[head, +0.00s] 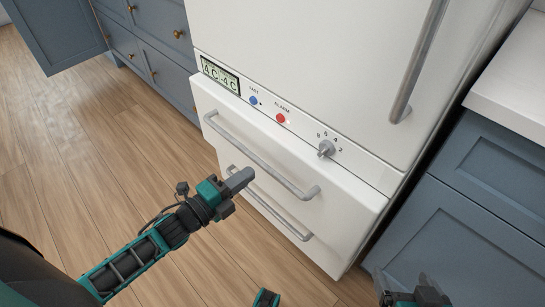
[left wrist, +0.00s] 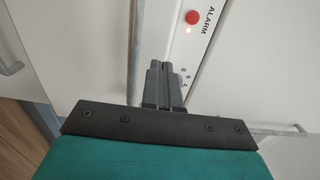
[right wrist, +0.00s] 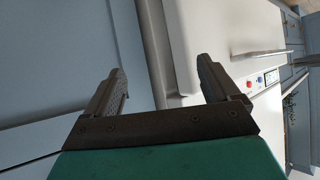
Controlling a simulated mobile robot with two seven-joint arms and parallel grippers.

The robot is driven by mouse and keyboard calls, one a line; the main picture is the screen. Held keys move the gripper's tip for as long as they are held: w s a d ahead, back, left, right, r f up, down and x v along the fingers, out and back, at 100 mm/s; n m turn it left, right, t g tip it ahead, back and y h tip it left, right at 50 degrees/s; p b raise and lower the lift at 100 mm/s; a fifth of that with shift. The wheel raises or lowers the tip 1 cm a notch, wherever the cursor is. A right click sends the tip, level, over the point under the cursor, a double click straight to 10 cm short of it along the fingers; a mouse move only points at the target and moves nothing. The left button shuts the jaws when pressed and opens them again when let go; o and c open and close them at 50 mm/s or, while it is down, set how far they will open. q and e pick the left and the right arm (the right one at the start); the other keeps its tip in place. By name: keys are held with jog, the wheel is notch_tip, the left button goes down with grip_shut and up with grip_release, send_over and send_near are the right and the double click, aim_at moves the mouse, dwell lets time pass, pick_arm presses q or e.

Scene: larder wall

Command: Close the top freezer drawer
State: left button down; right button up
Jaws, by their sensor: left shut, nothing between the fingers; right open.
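The top freezer drawer (head: 335,195) is a white front low on the fridge, below the control strip, with a grey bar handle (head: 262,157). Its front seems to stand out a little from the fridge body; the exact gap is hard to judge. My left gripper (head: 243,179) is shut and empty, in front of the drawer near its handle in the head view; contact cannot be told. Its closed fingers show in the left wrist view (left wrist: 164,84). My right gripper (head: 412,290) is open and empty at the lower right, and its spread fingers show in the right wrist view (right wrist: 160,85).
A second bar handle (head: 270,205) sits below. The control strip has a display (head: 220,75), blue button (head: 253,100), red alarm button (head: 280,118) and knob (head: 326,148). Blue-grey cabinets (head: 470,235) stand right and left (head: 150,45). Wooden floor (head: 75,150) is clear at left.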

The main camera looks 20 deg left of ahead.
aim_at(281, 150)
pick_arm(q)
jog(key=b+x, duration=0.1)
jog(key=x, duration=0.6)
jog(key=shift+w+d+f+b, duration=0.1)
jog(key=shift+w+d+b, duration=0.05)
jog(key=shift+w+b, duration=0.25)
jog(key=shift+w+d, duration=0.2)
jog(key=shift+w, duration=0.45)
pick_arm(e)
jog(key=shift+w+a+f+y, duration=0.1)
jog(key=shift+w+a+y, duration=0.25)
jog(key=shift+a, duration=0.25)
pick_arm(q)
jog(key=shift+d, duration=0.1)
